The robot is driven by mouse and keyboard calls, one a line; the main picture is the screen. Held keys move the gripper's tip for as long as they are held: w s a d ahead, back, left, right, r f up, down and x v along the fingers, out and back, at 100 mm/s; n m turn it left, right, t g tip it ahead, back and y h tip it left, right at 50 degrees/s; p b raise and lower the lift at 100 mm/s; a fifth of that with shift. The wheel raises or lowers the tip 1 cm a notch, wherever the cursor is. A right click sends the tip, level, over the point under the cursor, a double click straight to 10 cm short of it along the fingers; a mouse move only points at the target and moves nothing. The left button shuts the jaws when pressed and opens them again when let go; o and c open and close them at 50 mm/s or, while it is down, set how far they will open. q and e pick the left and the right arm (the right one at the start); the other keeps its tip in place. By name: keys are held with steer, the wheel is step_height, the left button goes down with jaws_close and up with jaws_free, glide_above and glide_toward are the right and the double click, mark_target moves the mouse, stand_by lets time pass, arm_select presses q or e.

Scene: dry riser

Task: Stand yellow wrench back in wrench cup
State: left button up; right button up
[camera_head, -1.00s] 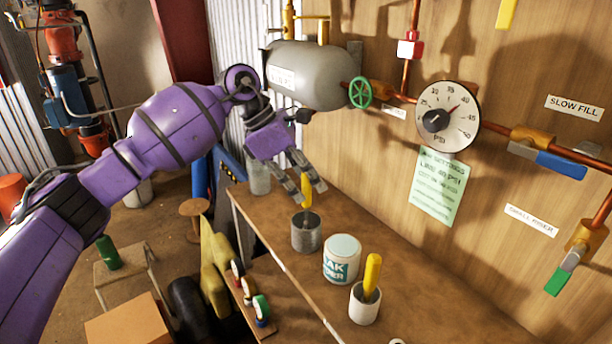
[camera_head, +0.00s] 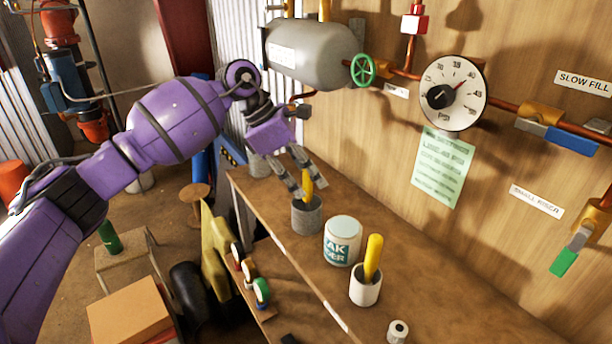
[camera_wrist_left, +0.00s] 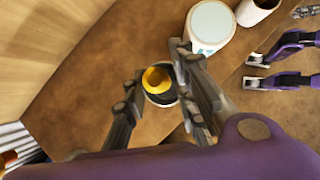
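The yellow wrench handle (camera_head: 308,183) stands nearly upright in a grey metal cup (camera_head: 306,217) on the bench. My left gripper (camera_head: 305,187) is above this cup, with its grey fingers on either side of the handle. In the left wrist view the handle (camera_wrist_left: 156,78) appears end-on inside the dark cup mouth. The left fingers (camera_wrist_left: 155,82) are spread, with small gaps beside the handle. The wrench's lower end is hidden in the cup. My right gripper cannot be made out in the head view.
A white labelled tub (camera_head: 342,243) stands just right of the cup. Beyond it is a white cup (camera_head: 366,290) with another yellow handle (camera_head: 373,258). A green valve wheel (camera_head: 363,70) and pipes line the wall.

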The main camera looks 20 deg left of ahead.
arm_select(q)
steer(key=shift+o, duration=0.9)
arm_select(e)
steer(key=shift+w, duration=0.2)
arm_select(q)
steer(key=shift+a+r, duration=0.1)
steer(key=v, duration=1.1)
steer(key=shift+a+r, duration=0.15)
steer(key=shift+r, duration=0.2)
steer(key=shift+s, duration=0.1)
arm_select(e)
steer(key=shift+a, duration=0.1)
